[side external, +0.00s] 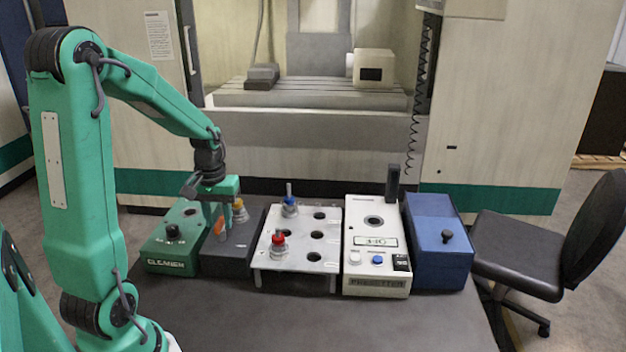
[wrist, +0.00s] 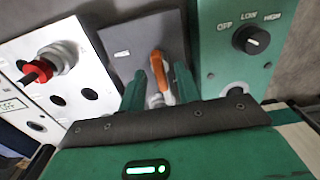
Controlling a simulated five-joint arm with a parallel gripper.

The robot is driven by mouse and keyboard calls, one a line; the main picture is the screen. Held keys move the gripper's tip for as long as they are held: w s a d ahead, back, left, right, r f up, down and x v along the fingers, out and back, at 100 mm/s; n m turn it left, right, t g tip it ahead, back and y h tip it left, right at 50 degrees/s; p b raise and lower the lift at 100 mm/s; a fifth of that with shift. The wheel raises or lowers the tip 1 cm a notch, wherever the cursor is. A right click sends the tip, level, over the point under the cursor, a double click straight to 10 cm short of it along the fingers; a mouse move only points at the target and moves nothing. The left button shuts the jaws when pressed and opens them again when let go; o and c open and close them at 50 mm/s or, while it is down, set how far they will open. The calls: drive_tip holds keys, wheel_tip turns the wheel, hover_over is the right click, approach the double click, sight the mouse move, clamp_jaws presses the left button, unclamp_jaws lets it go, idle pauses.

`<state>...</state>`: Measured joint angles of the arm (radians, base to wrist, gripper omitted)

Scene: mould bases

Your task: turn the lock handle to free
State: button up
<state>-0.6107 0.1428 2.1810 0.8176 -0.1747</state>
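The orange lock handle (wrist: 158,72) stands on a dark grey box (wrist: 125,58), with a pale metal part at its base. In the side view the orange handle (side external: 220,227) also shows on the dark grey box (side external: 228,258), partly hidden by my gripper. My gripper (wrist: 160,82) is over this box, its two green fingers on either side of the handle. Gaps show between fingers and handle, so it looks open around the handle rather than shut on it. In the side view my gripper (side external: 214,212) points down at the box.
A green cleaner box (side external: 165,255) with a black knob stands left of the grey box. To its right are a white plate (side external: 270,268) with red and blue plugs, a white panel box (side external: 372,215) and a blue box (side external: 430,215). The front tabletop is clear.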

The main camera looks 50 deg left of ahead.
clamp_jaws()
drive_tip(key=shift+m, duration=0.3)
drive_tip(key=m, duration=0.8)
drive_tip(key=shift+m, duration=0.3)
drive_tip(key=m, duration=0.4)
drive_tip(key=shift+m, duration=0.3)
drive_tip(key=shift+r+m, duration=0.1)
drive_tip(key=shift+m, duration=2)
